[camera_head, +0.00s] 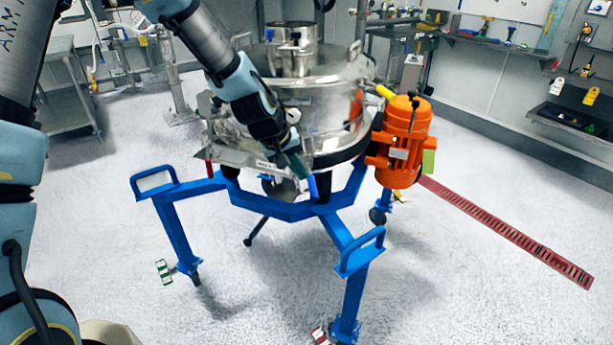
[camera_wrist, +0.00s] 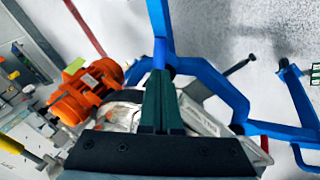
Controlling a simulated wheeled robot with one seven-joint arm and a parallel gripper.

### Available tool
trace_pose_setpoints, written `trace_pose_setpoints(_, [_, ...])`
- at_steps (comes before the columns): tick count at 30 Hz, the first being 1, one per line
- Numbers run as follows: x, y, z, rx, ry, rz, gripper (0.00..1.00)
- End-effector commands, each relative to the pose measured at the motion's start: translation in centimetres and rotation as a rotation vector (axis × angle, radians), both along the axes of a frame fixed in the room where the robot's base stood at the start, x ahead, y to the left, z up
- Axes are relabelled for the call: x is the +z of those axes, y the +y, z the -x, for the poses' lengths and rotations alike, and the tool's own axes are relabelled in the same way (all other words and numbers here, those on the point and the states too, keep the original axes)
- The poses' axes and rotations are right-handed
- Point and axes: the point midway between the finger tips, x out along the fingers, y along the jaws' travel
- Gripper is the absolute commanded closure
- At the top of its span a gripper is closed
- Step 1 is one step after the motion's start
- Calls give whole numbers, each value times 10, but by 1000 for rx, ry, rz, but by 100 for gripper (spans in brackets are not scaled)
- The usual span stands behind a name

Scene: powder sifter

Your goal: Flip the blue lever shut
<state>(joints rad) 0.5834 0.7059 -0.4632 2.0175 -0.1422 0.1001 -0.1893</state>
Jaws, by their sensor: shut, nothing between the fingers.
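A steel powder sifter (camera_head: 335,105) stands on a blue frame (camera_head: 285,210). My gripper (camera_head: 302,172) is shut and empty, pointing down at the sifter's front edge, just above the frame. A short blue piece (camera_head: 313,187), which looks like the blue lever, hangs right beside the fingertips; I cannot tell if they touch. In the wrist view my dark green fingers (camera_wrist: 160,75) are together, with blue directly beyond their tips. There I cannot separate the lever from the frame (camera_wrist: 212,80), and the fingers hide part of that area.
An orange motor (camera_head: 404,140) is mounted at the sifter's right side and also shows in the wrist view (camera_wrist: 85,95). Blue handles (camera_head: 362,250) rise from the frame's legs. A red floor grate (camera_head: 510,235) lies to the right.

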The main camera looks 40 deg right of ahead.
Motion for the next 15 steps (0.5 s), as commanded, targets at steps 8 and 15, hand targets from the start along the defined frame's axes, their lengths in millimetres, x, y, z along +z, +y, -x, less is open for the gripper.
trace_pose_setpoints(8, [-29,-16,1,-1,1,-1,100])
trace_pose_setpoints(15, [-38,-20,0,1,0,1,100])
